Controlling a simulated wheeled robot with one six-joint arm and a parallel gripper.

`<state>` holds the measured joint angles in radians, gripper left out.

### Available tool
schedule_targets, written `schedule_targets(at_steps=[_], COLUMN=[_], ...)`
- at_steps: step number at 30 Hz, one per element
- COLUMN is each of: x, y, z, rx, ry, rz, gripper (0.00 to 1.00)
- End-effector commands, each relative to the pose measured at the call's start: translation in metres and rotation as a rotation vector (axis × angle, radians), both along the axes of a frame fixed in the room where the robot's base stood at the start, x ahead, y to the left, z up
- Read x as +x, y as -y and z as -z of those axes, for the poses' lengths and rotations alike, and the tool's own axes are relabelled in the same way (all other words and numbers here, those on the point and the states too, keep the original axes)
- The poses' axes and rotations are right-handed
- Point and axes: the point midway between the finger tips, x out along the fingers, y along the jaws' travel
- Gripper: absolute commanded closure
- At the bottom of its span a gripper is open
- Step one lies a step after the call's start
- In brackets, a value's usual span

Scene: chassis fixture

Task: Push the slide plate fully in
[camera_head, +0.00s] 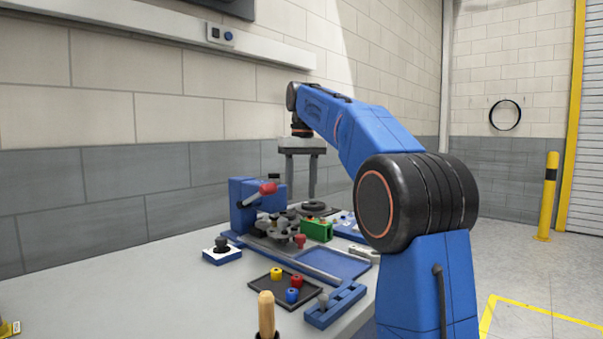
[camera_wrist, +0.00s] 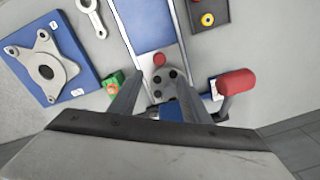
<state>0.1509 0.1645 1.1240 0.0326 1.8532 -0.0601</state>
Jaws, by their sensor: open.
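The slide plate (camera_wrist: 172,78) is a grey plate with dark round holes, sitting on a rail track (camera_wrist: 150,24) with a blue bed. It also shows in the head view (camera_head: 279,236), beside the blue press-like fixture (camera_head: 241,205). A red knob (camera_wrist: 159,59) stands at its end facing the open blue bed; the knob also shows in the head view (camera_head: 300,241). My gripper (camera_head: 301,196) points down above the fixture area, fingers apart and empty. In the wrist view my gripper (camera_wrist: 161,82) has its fingers on either side of the plate in the picture, with no contact visible.
A red-handled lever (camera_wrist: 236,83) juts out close to my right finger. A green block (camera_head: 316,230) stands beside the track. A dark tray (camera_head: 284,287) holds coloured pegs. A blue board with a grey flange (camera_wrist: 45,65) lies left.

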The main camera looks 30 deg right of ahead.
Motion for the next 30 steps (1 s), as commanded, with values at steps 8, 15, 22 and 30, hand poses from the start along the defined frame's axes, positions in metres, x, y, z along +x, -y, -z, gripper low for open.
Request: schedule_targets(at_steps=[8,15,22,30], x=[0.001,0.000,0.000,0.000], y=[0.001,0.001,0.001,0.001], z=[-0.038,-0.048,-0.049,-0.049], rx=[0.000,0.000,0.000,0.000], ry=[0.002,0.001,0.000,0.001], rz=[0.000,0.000,0.000,0.000], gripper=[0.57,0.57,0.57,0.57])
